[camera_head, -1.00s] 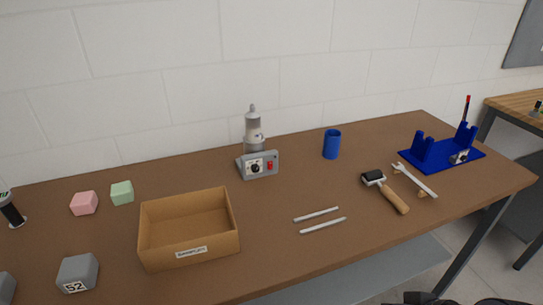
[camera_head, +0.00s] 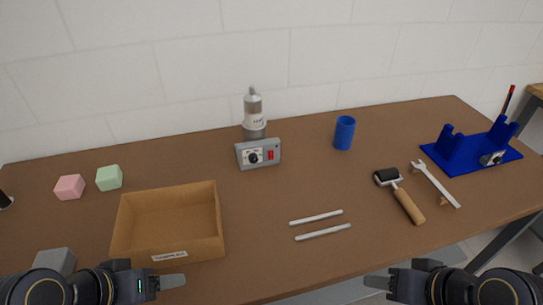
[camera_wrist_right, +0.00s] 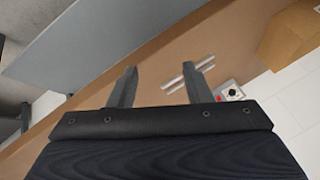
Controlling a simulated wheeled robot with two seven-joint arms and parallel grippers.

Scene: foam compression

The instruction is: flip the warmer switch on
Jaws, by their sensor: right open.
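The warmer is a grey control box (camera_head: 245,160) with a black knob (camera_head: 254,157) and a small red switch (camera_head: 271,155) on its front. It stands at the back middle of the table; the switch's position is too small to tell. The box also shows small in the right wrist view (camera_wrist_right: 231,90). My right gripper (camera_head: 376,284) is at the bottom edge of the head view, far in front of the warmer. In the right wrist view its fingers (camera_wrist_right: 163,84) are apart and empty. My left gripper (camera_head: 174,282) is at the bottom left, below the cardboard box; its jaw opening is unclear.
A grey-white bottle (camera_head: 253,113) stands behind the control box. Two rods (camera_head: 322,232) lie in front, a roller (camera_head: 407,205), wrench (camera_head: 436,184), blue cup (camera_head: 344,133) and blue stand (camera_head: 462,166) right.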

